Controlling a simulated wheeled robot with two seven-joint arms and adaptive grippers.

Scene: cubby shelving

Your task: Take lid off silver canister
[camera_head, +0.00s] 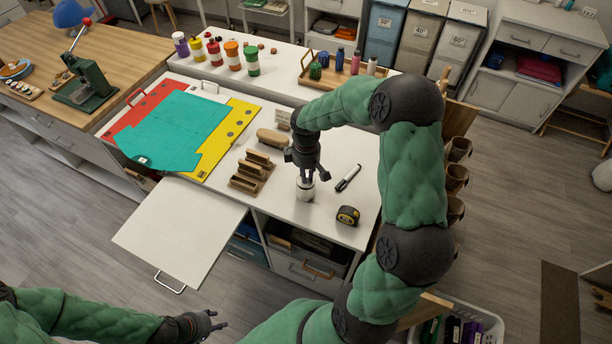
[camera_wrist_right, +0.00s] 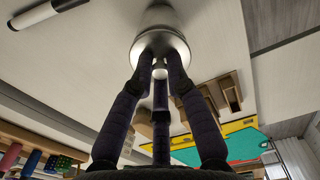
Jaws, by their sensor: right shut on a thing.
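The silver canister (camera_head: 305,194) stands upright on the white worktop, near its front edge. My right gripper (camera_head: 307,178) points down over it. In the right wrist view, the fingers (camera_wrist_right: 160,66) are shut around the small round knob (camera_wrist_right: 160,74) on the canister's shiny lid (camera_wrist_right: 160,43). The lid appears seated on the canister; the seam between them is hard to see. My left gripper (camera_head: 219,321) is low in the head view, away from the worktop and empty, with its fingers apart.
A marker (camera_head: 348,178) and a tape measure (camera_head: 348,215) lie right of the canister. A wooden slotted holder (camera_head: 251,172) stands to its left. Coloured sheets (camera_head: 185,125), several jars (camera_head: 232,55) and a tray with bottles (camera_head: 340,66) are farther back. A white panel (camera_head: 180,232) juts out in front.

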